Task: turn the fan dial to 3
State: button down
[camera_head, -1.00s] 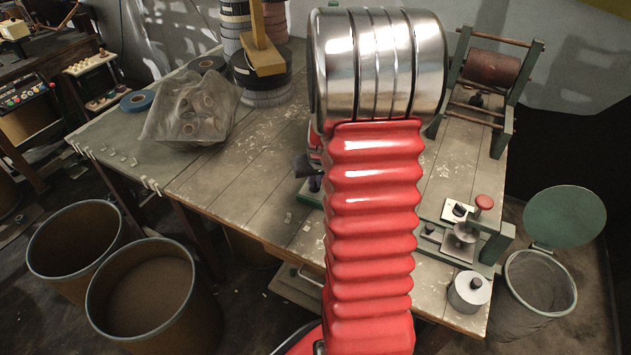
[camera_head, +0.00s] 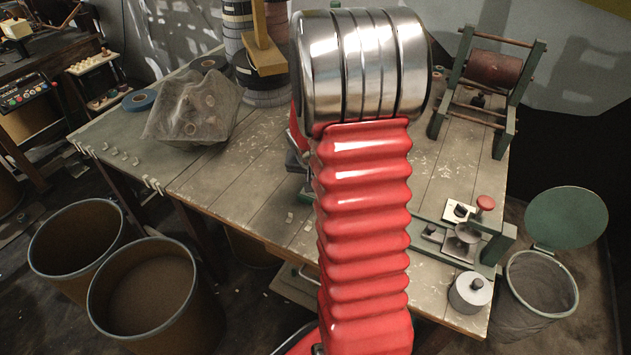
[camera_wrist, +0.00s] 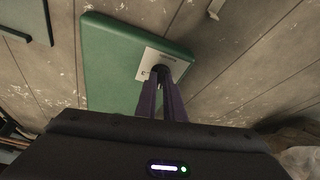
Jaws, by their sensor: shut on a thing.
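In the wrist view a green base (camera_wrist: 115,60) lies on the plank table, with a pale dial plate (camera_wrist: 150,62) on it. The fan dial (camera_wrist: 161,69) is a small dark knob on this plate. My gripper (camera_wrist: 163,80) is shut on the dial, with its two slim dark fingers around the knob. Some faint marks show on the plate but are too small to read, so I cannot tell the setting. The fingers hide part of the knob and plate. In the head view my red arm hides the dial and the gripper.
The wooden table (camera_head: 240,185) carries a clear bag of rolls (camera_head: 195,108), stacked tape rolls (camera_head: 262,75) and a roller stand (camera_head: 495,75). A green-based device with a red knob (camera_head: 486,203) sits at the right. Open bins (camera_head: 150,290) stand on the floor.

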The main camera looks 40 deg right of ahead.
jog(key=shift+w+a+f+m+g+h, duration=0.15)
jog(key=shift+m+g, duration=0.25)
jog(key=shift+m, duration=0.7)
jog(key=shift+w+a+r+m+g+h, duration=0.15)
jog(key=shift+m+g, duration=0.25)
jog(key=shift+m, duration=0.7)
jog(key=m+g, duration=0.1)
jog(key=m, duration=0.2)
jog(key=shift+w+d, duration=0.1)
jog(key=m, duration=0.1)
jog(key=m+g, duration=0.1)
jog(key=m, duration=0.1)
jog(key=shift+w+f+m+g, duration=0.1)
jog(key=shift+w+m+g, duration=0.1)
jog(key=shift+m+g, duration=0.1)
jog(key=m+g, duration=0.1)
jog(key=m, duration=0.2)
jog(key=shift+w+d+m, duration=0.1)
jog(key=shift+w+m, duration=0.05)
jog(key=shift+m, duration=0.15)
jog(key=c, duration=1.9)
grip_release()
jog(key=shift+o, duration=0.2)
